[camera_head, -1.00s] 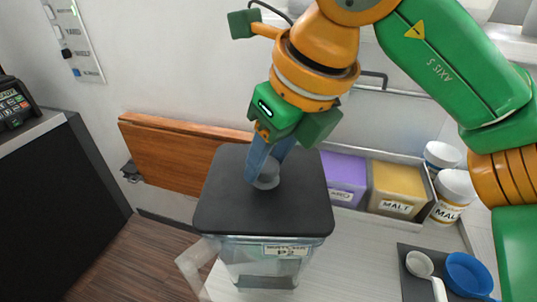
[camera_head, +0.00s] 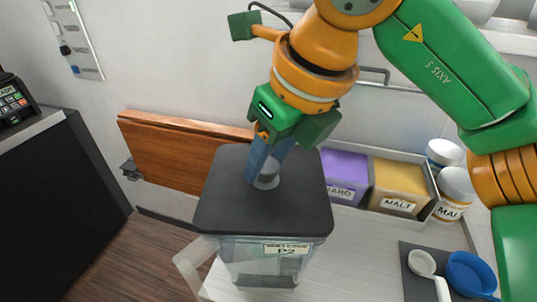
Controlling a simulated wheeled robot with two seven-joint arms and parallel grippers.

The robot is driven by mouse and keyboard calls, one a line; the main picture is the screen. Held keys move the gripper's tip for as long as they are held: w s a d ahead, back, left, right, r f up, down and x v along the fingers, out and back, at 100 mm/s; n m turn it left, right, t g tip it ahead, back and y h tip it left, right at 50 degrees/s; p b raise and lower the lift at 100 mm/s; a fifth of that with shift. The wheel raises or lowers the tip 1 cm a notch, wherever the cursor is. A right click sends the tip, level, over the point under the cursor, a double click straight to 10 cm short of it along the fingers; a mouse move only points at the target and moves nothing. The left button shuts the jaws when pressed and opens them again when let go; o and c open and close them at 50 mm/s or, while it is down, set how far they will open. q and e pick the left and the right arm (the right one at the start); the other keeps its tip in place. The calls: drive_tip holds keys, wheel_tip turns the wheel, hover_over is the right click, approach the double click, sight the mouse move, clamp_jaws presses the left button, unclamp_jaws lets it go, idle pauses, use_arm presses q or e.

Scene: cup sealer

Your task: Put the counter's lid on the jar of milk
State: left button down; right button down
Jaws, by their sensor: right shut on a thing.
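The jar (camera_head: 262,262) is a clear square container with a handle at its left and a label on its front. It stands on the white counter. The black square lid (camera_head: 250,214) lies over the jar's top, with a round grey knob (camera_head: 267,177) in its middle. Whether the lid is fully seated cannot be told. My right gripper (camera_head: 264,178) comes down from above, its blue fingers shut on the lid's knob. The left gripper is not in view.
A purple taro box (camera_head: 346,168) and a yellow malt box (camera_head: 398,181) stand behind to the right, with white tubs (camera_head: 455,190) beside them. A dark mat (camera_head: 413,284) holds a white scoop (camera_head: 422,263) and a blue scoop (camera_head: 470,270). A brown folded board (camera_head: 170,150) is on the wall.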

drive_tip(key=shift+f, duration=0.1)
idle(0.3)
drive_tip(key=shift+f, duration=0.25)
unclamp_jaws()
wheel_tip(320, 180, up, 7)
drive_tip(key=p, duration=0.6)
drive_tip(key=shift+r+p, duration=0.2)
drive_tip(key=shift+p, duration=0.1)
drive_tip(key=shift+s+f, duration=0.1)
drive_tip(key=shift+f, duration=0.05)
